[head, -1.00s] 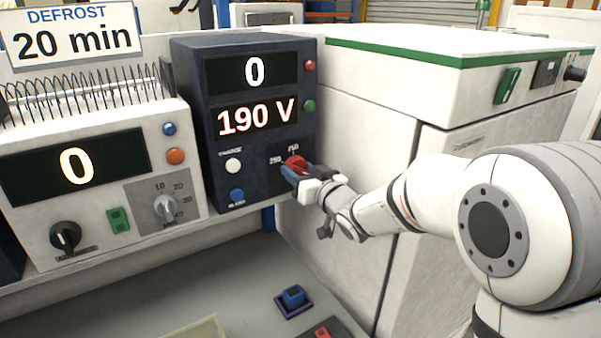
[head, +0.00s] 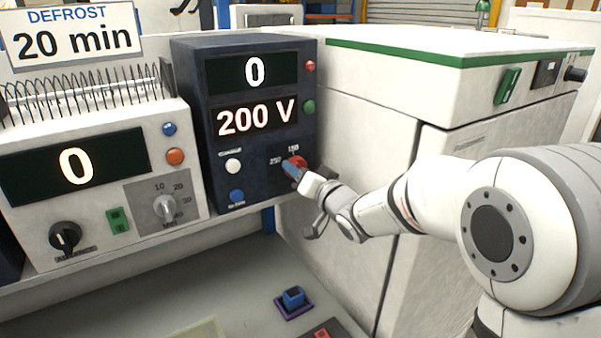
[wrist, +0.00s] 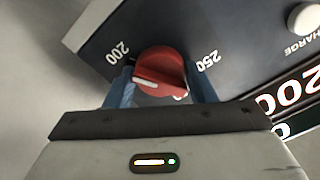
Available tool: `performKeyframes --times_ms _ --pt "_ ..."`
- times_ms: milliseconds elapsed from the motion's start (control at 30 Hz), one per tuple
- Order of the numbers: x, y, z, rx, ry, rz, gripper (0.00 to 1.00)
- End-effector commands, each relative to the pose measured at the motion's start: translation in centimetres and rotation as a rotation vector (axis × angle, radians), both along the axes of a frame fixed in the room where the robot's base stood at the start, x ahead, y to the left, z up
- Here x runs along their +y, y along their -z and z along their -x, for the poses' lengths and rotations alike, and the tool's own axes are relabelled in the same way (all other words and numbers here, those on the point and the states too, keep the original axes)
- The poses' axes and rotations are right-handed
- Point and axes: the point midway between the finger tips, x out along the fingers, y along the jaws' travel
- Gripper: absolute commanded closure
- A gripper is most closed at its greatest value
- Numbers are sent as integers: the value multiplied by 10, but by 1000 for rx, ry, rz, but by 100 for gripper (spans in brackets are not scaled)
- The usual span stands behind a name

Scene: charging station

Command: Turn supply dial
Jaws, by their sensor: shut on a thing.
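The supply dial is a red knob (wrist: 160,72) with a white pointer line, on the lower right of the dark blue supply unit (head: 240,150). In the wrist view, marks 200 and 250 stand on either side of it. My gripper (head: 296,170) is at the dial. In the wrist view its two blue fingers (wrist: 160,88) are on either side of the knob and shut on it. The supply's lower display (head: 256,118) reads 200 V and its upper display (head: 253,73) reads 0. In the head view the fingers partly hide the knob.
A white defrost unit (head: 85,205) with its own dials stands to the left, under a 20 min sign (head: 72,35). A white cabinet (head: 365,110) stands close on the right. A blue block (head: 293,296) in a purple tray sits on the bench below.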

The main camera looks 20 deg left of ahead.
Motion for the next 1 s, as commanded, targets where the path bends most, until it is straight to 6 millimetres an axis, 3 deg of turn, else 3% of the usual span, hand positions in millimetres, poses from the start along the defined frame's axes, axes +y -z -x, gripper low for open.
performKeyframes --times_ms 267,300,567,833,1000 --pt "0 -1 0 -1 1 -1 73" --pt "0 -1 0 -1 1 -1 50" --pt "0 0 0 -1 1 0 29" --pt "-2 0 1 -1 1 0 29" --pt "-17 1 14 -2 3 1 29"
